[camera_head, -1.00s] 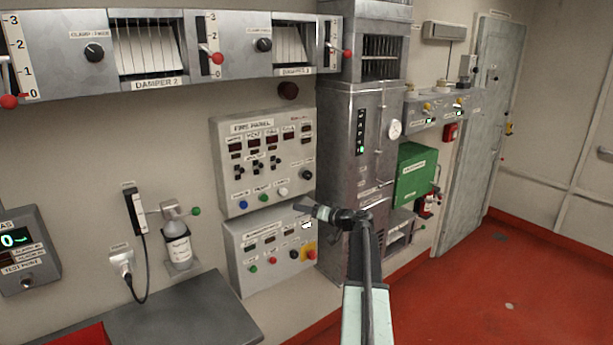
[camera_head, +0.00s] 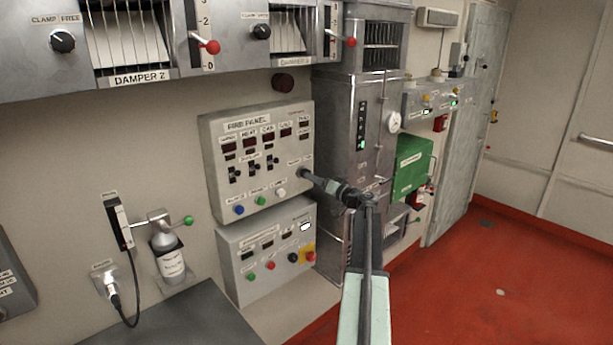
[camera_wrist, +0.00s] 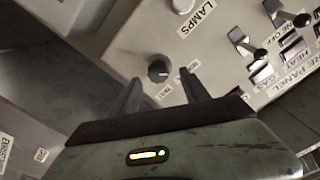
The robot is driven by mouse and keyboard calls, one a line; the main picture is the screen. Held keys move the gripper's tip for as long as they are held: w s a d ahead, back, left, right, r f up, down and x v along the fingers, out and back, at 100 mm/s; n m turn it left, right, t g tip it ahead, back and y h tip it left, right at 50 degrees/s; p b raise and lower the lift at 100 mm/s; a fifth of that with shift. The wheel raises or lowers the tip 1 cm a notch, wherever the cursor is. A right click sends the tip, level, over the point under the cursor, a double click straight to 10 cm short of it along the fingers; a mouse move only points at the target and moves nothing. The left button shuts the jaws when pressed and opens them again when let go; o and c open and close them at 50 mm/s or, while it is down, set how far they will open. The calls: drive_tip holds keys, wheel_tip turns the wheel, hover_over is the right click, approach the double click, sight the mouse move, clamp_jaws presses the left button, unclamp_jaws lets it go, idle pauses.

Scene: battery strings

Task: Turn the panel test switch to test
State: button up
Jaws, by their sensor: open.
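The fire panel (camera_head: 222,150) is a grey box on the wall in the head view. Its black round test switch knob (camera_wrist: 158,70) shows in the wrist view, with a small label reading TEST beside it. My gripper (camera_wrist: 160,77) is open, its two dark fingers on either side of the knob in that view. I cannot tell whether the fingers touch it. In the head view my gripper (camera_head: 305,175) is at the lower right of the panel, and its tip hides most of the knob.
Toggle switches (camera_wrist: 253,48) and a white lamps button (camera_wrist: 183,5) are on the same panel face. A second control box (camera_head: 232,262) is just below, with a red button on a yellow plate (camera_head: 310,255). The damper unit (camera_head: 130,85) overhangs above. Red floor is clear at right.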

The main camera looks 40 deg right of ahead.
drive_tip(key=w, duration=0.6)
drive_tip(key=shift+d, duration=0.4)
drive_tip(key=shift+s, duration=0.1)
